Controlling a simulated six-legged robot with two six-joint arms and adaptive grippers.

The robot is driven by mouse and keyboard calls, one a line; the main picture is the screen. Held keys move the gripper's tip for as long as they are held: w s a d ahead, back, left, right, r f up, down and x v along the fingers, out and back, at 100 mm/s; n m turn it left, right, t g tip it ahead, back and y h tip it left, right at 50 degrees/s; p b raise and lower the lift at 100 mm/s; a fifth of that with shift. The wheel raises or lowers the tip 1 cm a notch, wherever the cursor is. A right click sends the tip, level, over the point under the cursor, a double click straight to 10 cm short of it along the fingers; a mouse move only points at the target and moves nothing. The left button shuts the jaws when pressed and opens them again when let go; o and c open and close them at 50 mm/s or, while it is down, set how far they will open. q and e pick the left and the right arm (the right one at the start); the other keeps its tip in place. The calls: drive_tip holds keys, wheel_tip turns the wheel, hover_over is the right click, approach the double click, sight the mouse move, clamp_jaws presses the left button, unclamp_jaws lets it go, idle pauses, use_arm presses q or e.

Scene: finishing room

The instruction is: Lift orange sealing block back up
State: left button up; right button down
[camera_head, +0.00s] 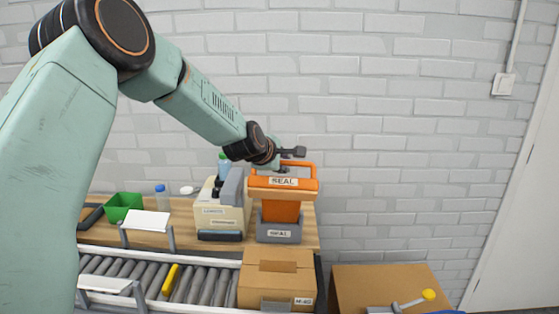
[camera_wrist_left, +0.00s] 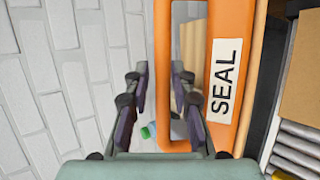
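The orange sealing block (camera_head: 283,207) has a SEAL label and a looped handle (camera_head: 314,170) on top. Its lower part stands in or just behind a grey labelled base (camera_head: 279,236) on the bench. My left gripper (camera_head: 291,159) is at the handle. In the left wrist view, the fingers of the left gripper (camera_wrist_left: 160,88) are apart, with the handle's orange bar (camera_wrist_left: 163,40) showing in the gap between them. Neither finger clearly touches the bar, and its depth between them is hard to judge. My right gripper is not in view.
A cardboard box (camera_head: 276,278) sits in front of the base, by the roller conveyor (camera_head: 208,282). A beige machine (camera_head: 222,215) stands close left of the block. A green bin (camera_head: 123,205) is further left. Another carton (camera_head: 385,285) is at lower right. A brick wall stands behind.

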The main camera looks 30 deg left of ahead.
use_arm(q)
drive_tip(key=v, duration=1.2)
drive_tip(key=shift+w, duration=0.1)
idle(0.4)
